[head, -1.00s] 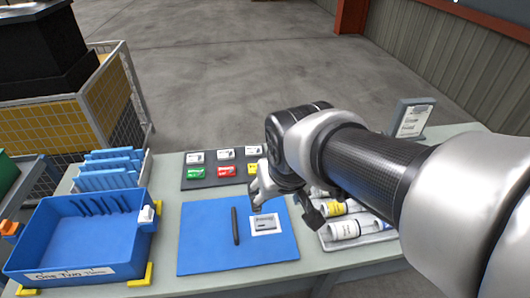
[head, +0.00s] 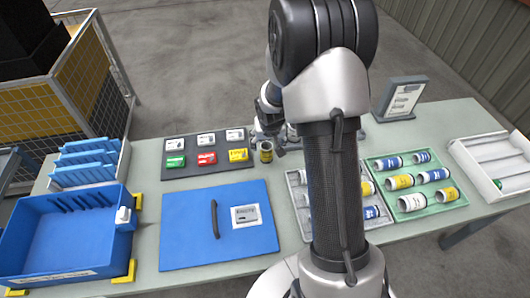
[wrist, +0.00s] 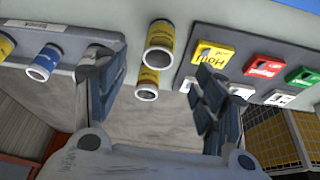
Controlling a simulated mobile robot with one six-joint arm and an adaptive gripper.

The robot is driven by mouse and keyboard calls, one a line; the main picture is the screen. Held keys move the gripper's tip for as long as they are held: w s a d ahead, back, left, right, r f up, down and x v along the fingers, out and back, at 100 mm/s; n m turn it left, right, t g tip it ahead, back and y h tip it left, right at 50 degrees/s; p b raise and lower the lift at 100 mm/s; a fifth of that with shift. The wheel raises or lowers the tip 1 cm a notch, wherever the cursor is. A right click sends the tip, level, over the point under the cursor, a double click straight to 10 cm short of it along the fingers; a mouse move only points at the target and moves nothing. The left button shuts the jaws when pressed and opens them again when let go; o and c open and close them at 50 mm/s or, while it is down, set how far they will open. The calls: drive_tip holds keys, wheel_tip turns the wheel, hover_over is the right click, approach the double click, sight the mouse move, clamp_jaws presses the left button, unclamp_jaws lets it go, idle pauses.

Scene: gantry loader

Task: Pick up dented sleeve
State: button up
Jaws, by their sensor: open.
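A yellow-banded sleeve (head: 266,151) stands on the table beside the dark tag board in the head view. In the wrist view, two yellow-banded sleeves show between my fingers, one nearer the table's middle (wrist: 158,45) and one close to the table edge (wrist: 148,84). I cannot make out a dent on either. My gripper (wrist: 155,95) is open and empty, with a finger on each side of the pair; contact is not visible. In the head view my gripper (head: 268,125) is partly hidden by my arm, above and behind the standing sleeve.
The tag board (head: 180,176) lies left of the sleeve. A grey tray (head: 296,198) of sleeves, partly behind my arm, and a green tray (head: 432,208) stand to the right.

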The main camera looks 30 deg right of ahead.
sight(266, 151)
drive_tip(key=b+x, duration=0.3)
drive_tip(key=x, duration=0.9)
drive_tip(key=shift+f+b, duration=0.15)
drive_tip(key=shift+b, duration=0.15)
drive_tip(key=shift+c, duration=0.3)
drive_tip(key=shift+w, duration=0.1)
drive_tip(key=c, duration=1.4)
